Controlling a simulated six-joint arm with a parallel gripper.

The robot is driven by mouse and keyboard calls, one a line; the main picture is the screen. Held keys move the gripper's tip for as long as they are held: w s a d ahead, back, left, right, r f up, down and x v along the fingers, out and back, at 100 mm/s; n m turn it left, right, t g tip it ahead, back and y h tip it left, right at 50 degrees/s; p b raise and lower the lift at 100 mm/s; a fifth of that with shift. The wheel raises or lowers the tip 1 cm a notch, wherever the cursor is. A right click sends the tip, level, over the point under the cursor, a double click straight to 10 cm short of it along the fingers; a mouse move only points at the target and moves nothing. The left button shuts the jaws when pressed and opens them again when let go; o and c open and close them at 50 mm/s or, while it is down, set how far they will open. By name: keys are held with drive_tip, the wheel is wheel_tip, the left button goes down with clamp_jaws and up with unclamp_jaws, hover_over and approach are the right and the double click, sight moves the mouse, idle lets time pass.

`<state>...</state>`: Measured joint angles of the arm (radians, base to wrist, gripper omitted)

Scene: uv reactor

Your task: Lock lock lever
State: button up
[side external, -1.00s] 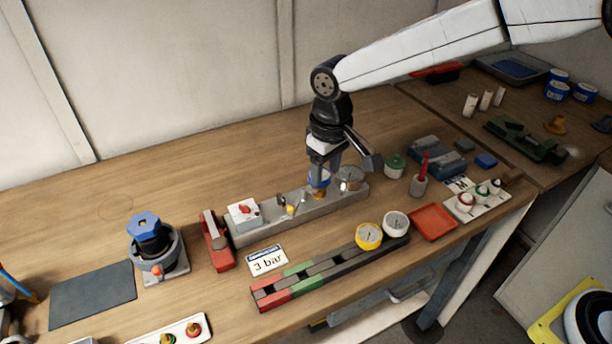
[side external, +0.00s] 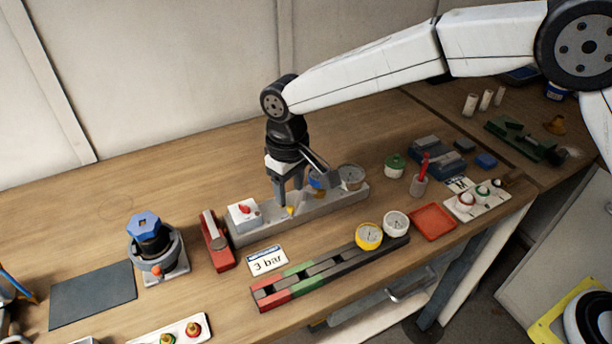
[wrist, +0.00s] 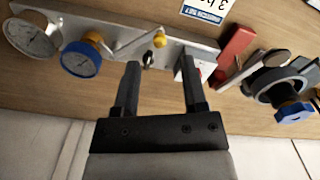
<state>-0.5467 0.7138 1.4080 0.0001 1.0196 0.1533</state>
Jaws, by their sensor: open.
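A grey manifold bar (side external: 330,202) lies on the bench. A small lever with a yellow knob (side external: 291,210) is on it; the yellow knob also shows in the wrist view (wrist: 159,40), beside a small dark fitting (wrist: 148,60). A red block (side external: 219,258) with a grey lever-like bar (side external: 210,225) stands at the manifold's left end. I cannot tell for sure which part is the lock lever. My gripper (side external: 287,200) is open and empty, pointing down above the manifold near the yellow knob. In the wrist view its fingers (wrist: 160,65) are apart, with the dark fitting showing between them.
A white box with a red knob (side external: 243,213) stands left of my gripper on the manifold. A blue-topped device (side external: 146,240) stands left. The bench behind the manifold is clear.

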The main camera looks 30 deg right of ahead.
sight(290, 207)
drive_tip(key=shift+f, duration=2.65)
clamp_jaws()
